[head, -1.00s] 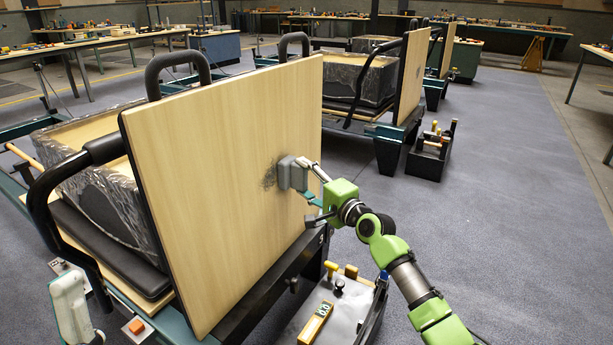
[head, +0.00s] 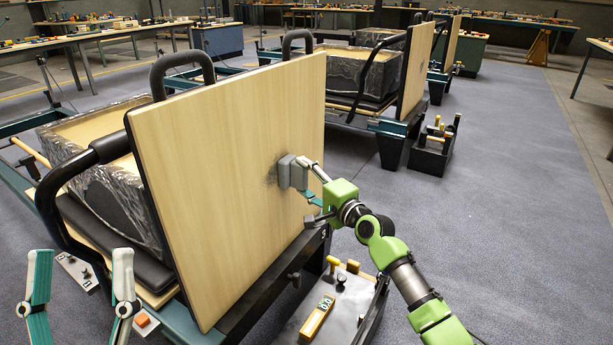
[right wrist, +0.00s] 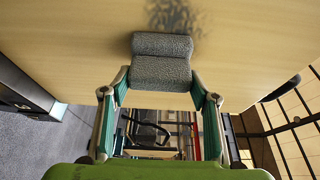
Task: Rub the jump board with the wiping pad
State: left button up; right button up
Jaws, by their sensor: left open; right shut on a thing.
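The jump board (head: 235,170) is a large pale wooden panel standing upright at the end of the nearest reformer. My right gripper (head: 311,190) is shut on the grey wiping pad (head: 291,173), at the board's right part. The pad appears to be against the board's face. In the right wrist view the pad (right wrist: 162,62) sits between the fingertips, and a dark smudge (right wrist: 175,15) shows on the wood just beyond it. In the head view the pad covers most of the smudge. My left gripper (head: 80,290) is open and empty at the lower left, apart from the board.
A dark tool tray (head: 345,310) with a yellow level and several handles lies below my right arm. A black curved handle (head: 60,190) stands left of the board. Other reformers stand behind, with open floor (head: 500,200) to the right.

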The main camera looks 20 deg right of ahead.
jog(key=shift+s+a+r+p, duration=0.1)
jog(key=shift+s+a+p, duration=0.2)
jog(key=shift+a, duration=0.2)
jog(key=shift+s+a+p, duration=0.15)
jog(key=shift+a+p, duration=0.1)
jog(key=shift+p, duration=0.15)
jog(key=shift+s+a+p, duration=0.25)
jog(key=shift+a+p, duration=0.05)
jog(key=shift+p, duration=0.1)
pick_arm(q)
jog(key=w+f+g+y, duration=0.1)
jog(key=w+f+g, duration=0.2)
jog(key=f, duration=0.4)
jog(key=w+f+g+y, duration=0.2)
jog(key=w+f+g, duration=0.1)
jog(key=f+g, duration=0.2)
jog(key=shift+w+f+p, duration=0.3)
jog(key=shift+f+p, duration=0.1)
jog(key=shift+f, duration=0.6)
pick_arm(e)
jog(key=shift+s+a, duration=0.25)
